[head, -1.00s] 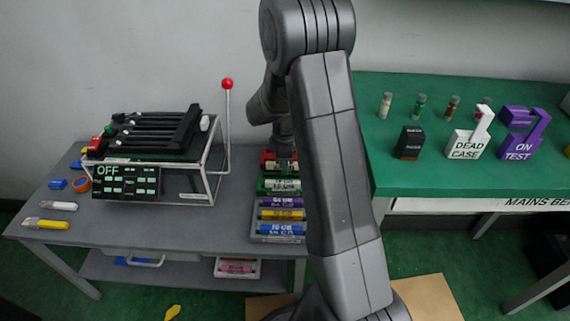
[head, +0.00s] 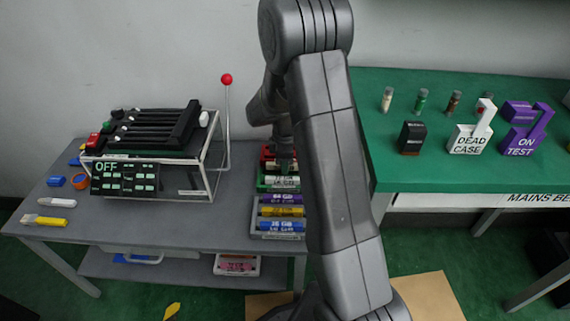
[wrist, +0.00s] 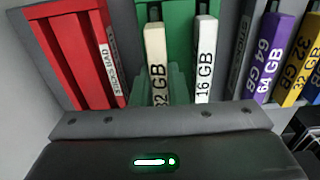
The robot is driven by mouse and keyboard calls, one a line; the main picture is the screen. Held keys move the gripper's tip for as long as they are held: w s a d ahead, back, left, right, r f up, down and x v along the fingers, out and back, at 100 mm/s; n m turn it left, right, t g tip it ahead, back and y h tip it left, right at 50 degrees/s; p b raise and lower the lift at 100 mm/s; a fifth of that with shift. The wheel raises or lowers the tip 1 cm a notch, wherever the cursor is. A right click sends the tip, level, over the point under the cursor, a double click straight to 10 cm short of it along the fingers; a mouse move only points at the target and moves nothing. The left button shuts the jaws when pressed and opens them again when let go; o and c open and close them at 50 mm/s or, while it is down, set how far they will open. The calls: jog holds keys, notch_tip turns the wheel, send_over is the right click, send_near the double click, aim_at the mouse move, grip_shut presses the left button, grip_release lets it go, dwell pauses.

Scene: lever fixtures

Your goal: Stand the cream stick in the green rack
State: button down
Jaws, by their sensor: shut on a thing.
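The cream stick (wrist: 157,62), marked 32 GB, shows in the wrist view in front of the left part of the green rack (wrist: 180,28). My gripper (head: 286,165) is shut on it, low over the green rack in the head view. The fingertips are hidden in the wrist view, where the dark gripper body fills the bottom. The stick looks close to upright. Its lower end is hidden, so I cannot tell how deep it sits in a slot. A white stick (wrist: 205,58), marked 16 GB, stands to its right at the same rack.
A red rack (wrist: 75,50) is close on the left. A purple stick (wrist: 268,57) and a yellow stick (wrist: 299,60) stand to the right. In the head view, a framed case with an OFF panel (head: 125,178) and a red-knobbed lever (head: 227,80) stand left of the racks.

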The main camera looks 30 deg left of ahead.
jog(key=shift+f, duration=0.25)
jog(key=c, duration=1.3)
grip_release()
jog(key=shift+c, duration=0.2)
notch_tip(320, 180, up, 14)
jog(key=p, duration=0.3)
jog(key=shift+f, duration=0.2)
notch_tip(320, 180, down, 14)
jog(key=b, duration=0.3)
jog(key=shift+r, duration=0.6)
